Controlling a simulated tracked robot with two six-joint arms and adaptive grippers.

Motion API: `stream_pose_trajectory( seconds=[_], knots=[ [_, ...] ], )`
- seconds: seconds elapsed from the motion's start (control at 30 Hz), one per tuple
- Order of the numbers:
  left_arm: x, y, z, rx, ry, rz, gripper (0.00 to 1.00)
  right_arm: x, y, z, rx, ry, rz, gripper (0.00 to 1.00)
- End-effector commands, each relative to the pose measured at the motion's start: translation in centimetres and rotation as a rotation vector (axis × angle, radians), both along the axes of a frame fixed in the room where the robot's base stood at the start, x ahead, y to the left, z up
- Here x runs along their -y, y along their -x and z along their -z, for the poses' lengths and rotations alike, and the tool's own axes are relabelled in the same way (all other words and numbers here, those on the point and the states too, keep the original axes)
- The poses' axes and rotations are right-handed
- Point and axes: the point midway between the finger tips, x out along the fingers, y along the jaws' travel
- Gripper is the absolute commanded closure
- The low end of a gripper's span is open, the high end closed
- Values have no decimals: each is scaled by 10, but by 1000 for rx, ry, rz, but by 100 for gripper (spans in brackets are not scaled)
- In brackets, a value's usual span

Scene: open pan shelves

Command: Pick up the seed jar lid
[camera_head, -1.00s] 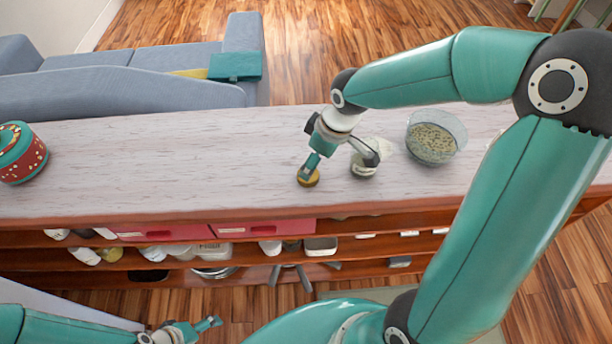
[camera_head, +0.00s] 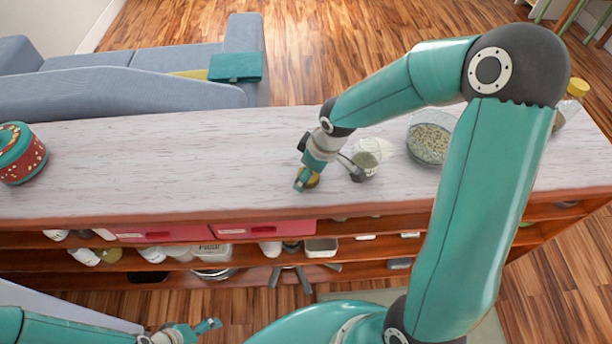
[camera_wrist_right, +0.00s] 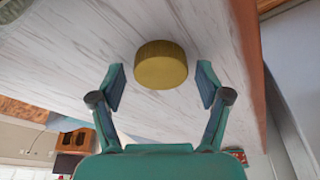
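The lid is a round, mustard-yellow disc with a ridged side. It lies on the counter in the head view (camera_head: 313,180), partly hidden by a finger of my right gripper (camera_head: 328,178). In the right wrist view the lid (camera_wrist_right: 161,64) is centred just beyond the fingertips of the right gripper (camera_wrist_right: 161,86). The fingers are spread wide, one to each side, with clear gaps and nothing held. My left gripper (camera_head: 205,328) is low at the bottom of the head view, away from the counter; its opening is too small to judge.
A pale-filled glass jar (camera_head: 374,150) stands close right of the right gripper, and a glass bowl of seeds (camera_head: 430,141) beyond it. A yellow-topped container (camera_head: 577,88) shows at far right. A red-and-teal tin (camera_head: 20,155) stands far left. The counter's (camera_head: 170,160) left-middle is clear.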

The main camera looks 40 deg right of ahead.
Motion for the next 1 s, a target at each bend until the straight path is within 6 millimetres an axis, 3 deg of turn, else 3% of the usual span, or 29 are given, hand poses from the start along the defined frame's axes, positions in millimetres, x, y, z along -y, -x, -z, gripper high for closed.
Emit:
stream_pose_trajectory(
  seconds=[0.03, 0.2, 0.67, 0.87, 1.0],
  knots=[
    [0, 0, 0, 0, 0, 0, 18, 0, 0, 0, 0, 0, 0, 38],
    [0, 0, 0, 0, 0, 0, 18, 0, 0, 0, 0, 0, 0, 62],
    [0, 0, -1, 0, 0, 0, 18, 0, 0, -7, 1, 0, 0, 62],
    [0, 0, -6, 0, 0, 0, 18, 0, -1, -29, 4, 1, 1, 62],
    [0, 0, -9, 0, 0, 0, 18, 0, -2, -58, 7, 1, 0, 62]
  ],
)
